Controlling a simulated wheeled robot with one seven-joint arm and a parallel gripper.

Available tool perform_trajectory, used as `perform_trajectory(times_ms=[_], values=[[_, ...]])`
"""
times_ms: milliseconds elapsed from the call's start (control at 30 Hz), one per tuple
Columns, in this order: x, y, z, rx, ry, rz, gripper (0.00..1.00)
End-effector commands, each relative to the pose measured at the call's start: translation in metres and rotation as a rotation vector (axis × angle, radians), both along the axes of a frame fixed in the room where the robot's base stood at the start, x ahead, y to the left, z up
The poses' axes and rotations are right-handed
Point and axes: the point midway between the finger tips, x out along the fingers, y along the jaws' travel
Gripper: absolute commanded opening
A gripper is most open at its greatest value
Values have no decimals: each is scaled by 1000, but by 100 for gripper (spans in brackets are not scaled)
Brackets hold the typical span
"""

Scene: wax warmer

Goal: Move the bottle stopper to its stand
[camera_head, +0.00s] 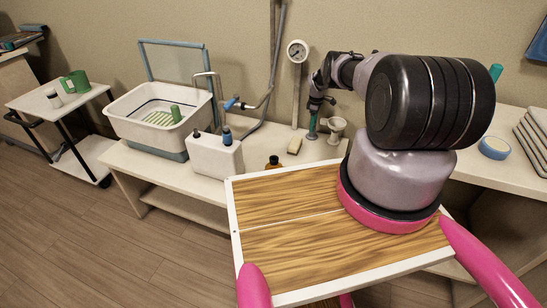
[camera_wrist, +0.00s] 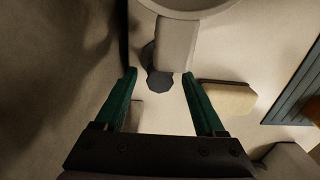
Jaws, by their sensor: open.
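My gripper (camera_wrist: 158,78) is open, its two green fingers pointing down over the pale bench top; in the head view its end (camera_head: 313,122) is small, at the back of the bench. Between and just beyond the fingertips, the wrist view shows a dark faceted piece (camera_wrist: 159,81) beside a grey upright block (camera_wrist: 176,45) under a round pale bowl. I cannot tell whether either finger touches them. A pale bowl-topped fitting (camera_head: 336,126) stands just right of my gripper in the head view. I cannot tell for certain which piece is the bottle stopper or its stand.
A cream block (camera_wrist: 228,97) lies right of the fingers; it also shows in the head view (camera_head: 294,146). A dark amber bottle (camera_head: 273,162) stands near it. A pressure gauge (camera_head: 297,51) and pipes rise behind. A white basin (camera_head: 137,127) stands to the left.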

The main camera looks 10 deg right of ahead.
Motion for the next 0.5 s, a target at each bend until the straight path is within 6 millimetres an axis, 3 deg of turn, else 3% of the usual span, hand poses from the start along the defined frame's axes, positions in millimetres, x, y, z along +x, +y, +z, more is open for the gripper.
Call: perform_trajectory(times_ms=[500], values=[[1,0,8,1,1,-1,72]])
